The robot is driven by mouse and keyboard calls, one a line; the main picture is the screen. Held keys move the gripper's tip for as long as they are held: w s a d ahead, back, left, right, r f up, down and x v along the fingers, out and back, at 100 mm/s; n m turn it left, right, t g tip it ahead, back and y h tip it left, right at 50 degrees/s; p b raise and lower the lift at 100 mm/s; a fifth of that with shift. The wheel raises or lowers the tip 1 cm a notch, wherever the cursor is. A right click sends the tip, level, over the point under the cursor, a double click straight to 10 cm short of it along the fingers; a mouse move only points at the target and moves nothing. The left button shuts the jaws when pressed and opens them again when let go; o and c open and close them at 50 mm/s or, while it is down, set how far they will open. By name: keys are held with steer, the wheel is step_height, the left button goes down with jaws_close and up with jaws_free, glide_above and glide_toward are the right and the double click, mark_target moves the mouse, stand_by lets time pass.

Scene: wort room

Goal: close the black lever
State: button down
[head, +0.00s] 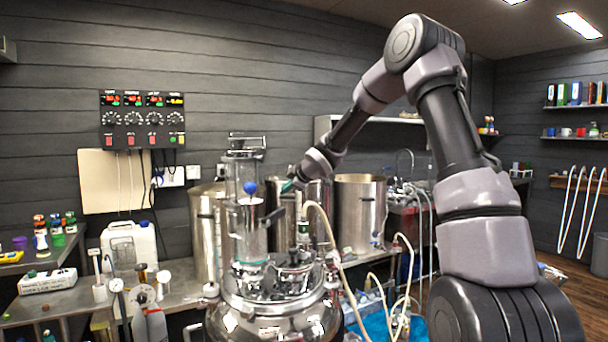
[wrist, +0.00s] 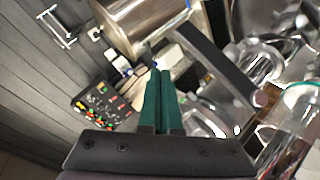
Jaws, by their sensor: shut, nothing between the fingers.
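The black lever shows in the wrist view as a dark straight bar (wrist: 218,66) running diagonally past the fingertips on their right. In the head view it seems to be the small dark piece (head: 273,214) beside the glass column on the steel vessel (head: 270,315); it is too small there to read its angle. My gripper (head: 289,187) is just above and right of it, reaching in from the right. In the wrist view the green fingers of my gripper (wrist: 160,74) are together and empty. I cannot tell whether they touch the lever.
Pale hoses (head: 330,235) loop at the vessel's right. Steel pots (head: 360,212) stand behind. A control panel (head: 143,119) hangs on the wall. A white jug (head: 130,245) stands on the bench at left.

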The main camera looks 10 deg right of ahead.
steer(key=shift+s+d+r, duration=1.45)
steer(key=shift+d+r, duration=1.15)
steer(key=shift+r, duration=0.25)
steer(key=s+d+r+m+g+h, duration=0.1)
steer(key=s+d+m+h, duration=0.2)
steer(key=s, duration=0.4)
steer(key=s+d+r+m+g+h, duration=0.15)
steer(key=s+m, duration=0.25)
steer(key=s, duration=0.4)
steer(key=s+d+r+m+h, duration=0.1)
steer(key=s+d+m+h, duration=0.25)
steer(key=s, duration=0.35)
steer(key=s+m+y, duration=0.4)
steer(key=s+m, duration=0.5)
steer(key=s, duration=1.2)
steer(key=shift+a+r+m+g+y, duration=0.25)
steer(key=shift+r+m+g+y, duration=0.1)
steer(key=shift+g, duration=0.1)
